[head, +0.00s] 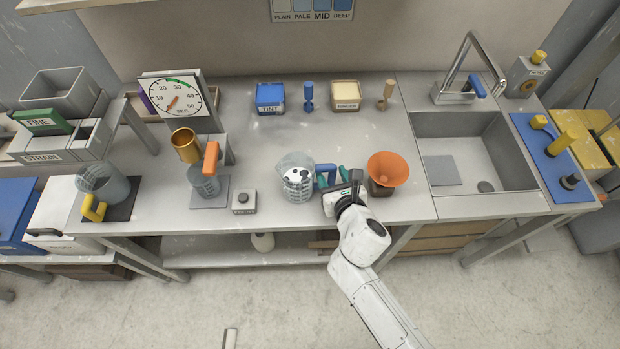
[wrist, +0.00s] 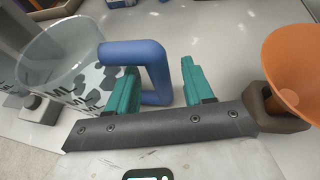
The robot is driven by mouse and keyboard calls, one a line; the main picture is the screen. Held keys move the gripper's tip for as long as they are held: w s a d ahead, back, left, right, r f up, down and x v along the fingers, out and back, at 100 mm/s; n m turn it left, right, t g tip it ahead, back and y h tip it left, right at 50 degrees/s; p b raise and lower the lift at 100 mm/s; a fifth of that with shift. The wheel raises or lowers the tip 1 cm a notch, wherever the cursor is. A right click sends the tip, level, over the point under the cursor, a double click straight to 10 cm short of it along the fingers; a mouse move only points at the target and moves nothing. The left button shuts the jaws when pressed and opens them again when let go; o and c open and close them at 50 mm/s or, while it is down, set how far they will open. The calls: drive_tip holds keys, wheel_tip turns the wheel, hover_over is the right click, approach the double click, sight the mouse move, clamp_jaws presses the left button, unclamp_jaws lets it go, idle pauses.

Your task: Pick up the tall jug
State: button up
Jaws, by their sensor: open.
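A clear jug (head: 296,178) with a blue handle (head: 325,174) stands upright on the bench, left of my gripper (head: 342,174). It has dark markings on its side and looks the tallest near me. In the wrist view the jug (wrist: 65,62) is at left. Its blue handle (wrist: 155,75) reaches between the two teal fingers of my gripper (wrist: 158,88). The fingers are apart, with a gap on the right of the handle. Whether the left finger touches the handle I cannot tell.
An orange funnel (head: 388,168) on a dark base is close right of my gripper. An orange-handled jug (head: 203,184) and a yellow-handled jug (head: 108,185) stand left. A sink (head: 475,155) is at right. The bench behind the blue-handled jug is mostly clear.

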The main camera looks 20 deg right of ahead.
drive_tip(key=shift+x, duration=1.4)
drive_tip(key=shift+c, duration=0.3)
clamp_jaws()
drive_tip(key=shift+r, duration=0.1)
